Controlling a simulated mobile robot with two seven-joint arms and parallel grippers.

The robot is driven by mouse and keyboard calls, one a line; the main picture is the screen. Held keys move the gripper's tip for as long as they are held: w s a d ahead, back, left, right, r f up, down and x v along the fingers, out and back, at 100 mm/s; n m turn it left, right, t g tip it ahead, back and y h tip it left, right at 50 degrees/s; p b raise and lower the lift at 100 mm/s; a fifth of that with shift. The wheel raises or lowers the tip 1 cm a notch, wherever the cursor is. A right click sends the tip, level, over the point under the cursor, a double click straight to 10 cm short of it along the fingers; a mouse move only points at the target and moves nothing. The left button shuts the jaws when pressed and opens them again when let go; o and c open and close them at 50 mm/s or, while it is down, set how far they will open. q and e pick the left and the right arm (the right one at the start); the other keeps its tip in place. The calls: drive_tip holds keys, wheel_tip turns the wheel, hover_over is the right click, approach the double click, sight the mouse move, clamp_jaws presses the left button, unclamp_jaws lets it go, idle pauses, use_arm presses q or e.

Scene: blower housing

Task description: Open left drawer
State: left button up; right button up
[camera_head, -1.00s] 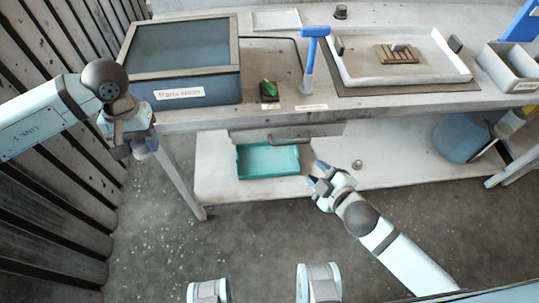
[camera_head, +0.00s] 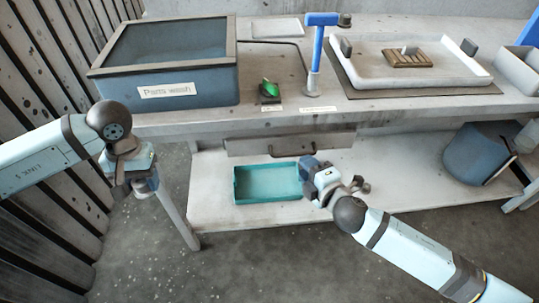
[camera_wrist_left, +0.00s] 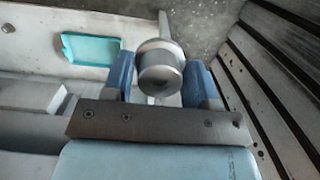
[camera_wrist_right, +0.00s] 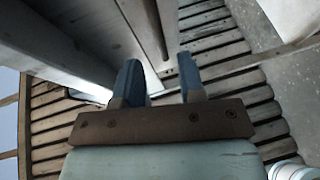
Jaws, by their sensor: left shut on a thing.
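A grey drawer front (camera_head: 240,147) with a dark bar handle (camera_head: 291,150) sits beneath the bench top in the head view; it looks closed. My right gripper (camera_head: 308,166) is just below and right of the handle, not visibly gripping it. In the right wrist view its blue fingers (camera_wrist_right: 160,80) are apart with nothing held between them. My left gripper (camera_head: 146,182) is off to the left, in front of the bench's left leg. In the left wrist view its fingers (camera_wrist_left: 165,85) are shut on a round metal cylinder (camera_wrist_left: 160,67).
A teal tray (camera_head: 267,197) lies on the lower shelf (camera_head: 225,216) below the drawer. A slatted wall (camera_head: 45,200) stands close on the left.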

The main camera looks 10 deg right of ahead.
sight(295, 156)
drive_tip(key=b+x, duration=0.1)
drive_tip(key=x, duration=0.5)
drive_tip(key=shift+w+a+f, duration=0.1)
drive_tip(key=shift+w, duration=0.15)
clamp_jaws()
